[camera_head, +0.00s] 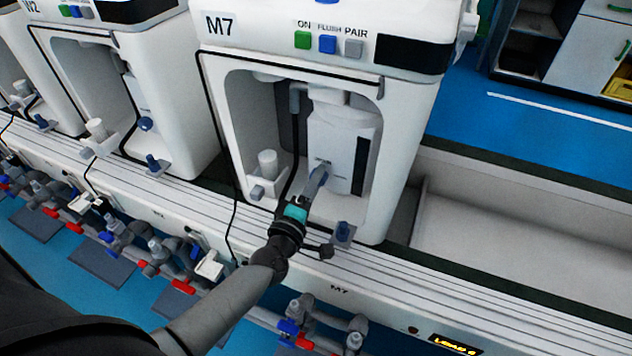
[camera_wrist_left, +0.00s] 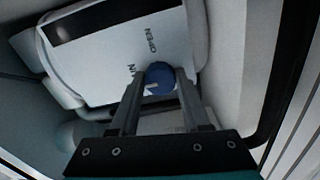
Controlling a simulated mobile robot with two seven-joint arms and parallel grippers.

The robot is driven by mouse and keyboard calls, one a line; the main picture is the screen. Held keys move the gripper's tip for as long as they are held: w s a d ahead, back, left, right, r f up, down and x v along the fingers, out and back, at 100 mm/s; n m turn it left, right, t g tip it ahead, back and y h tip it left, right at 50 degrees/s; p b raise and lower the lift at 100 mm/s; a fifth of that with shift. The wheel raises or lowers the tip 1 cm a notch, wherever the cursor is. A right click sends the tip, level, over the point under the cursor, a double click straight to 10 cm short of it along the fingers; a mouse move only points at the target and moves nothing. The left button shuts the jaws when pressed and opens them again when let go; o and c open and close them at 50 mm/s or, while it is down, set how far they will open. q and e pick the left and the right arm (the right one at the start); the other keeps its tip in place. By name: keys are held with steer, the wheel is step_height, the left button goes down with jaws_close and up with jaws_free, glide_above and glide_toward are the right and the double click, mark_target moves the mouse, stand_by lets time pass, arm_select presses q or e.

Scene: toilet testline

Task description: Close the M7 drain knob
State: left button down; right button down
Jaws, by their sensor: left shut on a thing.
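The M7 unit (camera_head: 218,26) is a white housing with an open front bay and a white tank (camera_head: 338,135) inside it. In the left wrist view, the blue drain knob (camera_wrist_left: 159,76) sits on the tank's white face, beside small printed lettering. My left gripper (camera_head: 320,174) reaches into the bay from the front, at the tank's lower front. In the wrist view, the fingers of this gripper (camera_wrist_left: 158,88) are on either side of the knob and shut on it. In the head view the gripper mostly hides the knob. My right gripper is not in view.
A white rail (camera_head: 470,303) runs along the front below the units. Grey pipes with red and blue handles (camera_head: 288,328) lie in front. A blue-topped fitting (camera_head: 343,232) stands at the bay's front right. A white cup-shaped part (camera_head: 268,163) is left of my gripper.

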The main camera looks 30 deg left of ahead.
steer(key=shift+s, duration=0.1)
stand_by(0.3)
arm_select(q)
steer(key=shift+c, duration=1.8)
jaws_free()
steer(key=shift+s, duration=0.2)
steer(key=s+p, duration=0.3)
steer(key=s, duration=1.1)
steer(key=shift+s+d, duration=0.4)
steer(key=shift+d, duration=0.05)
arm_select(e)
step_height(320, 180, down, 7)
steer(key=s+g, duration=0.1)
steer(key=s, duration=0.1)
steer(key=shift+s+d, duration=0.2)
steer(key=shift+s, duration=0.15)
arm_select(q)
steer(key=shift+s, duration=0.1)
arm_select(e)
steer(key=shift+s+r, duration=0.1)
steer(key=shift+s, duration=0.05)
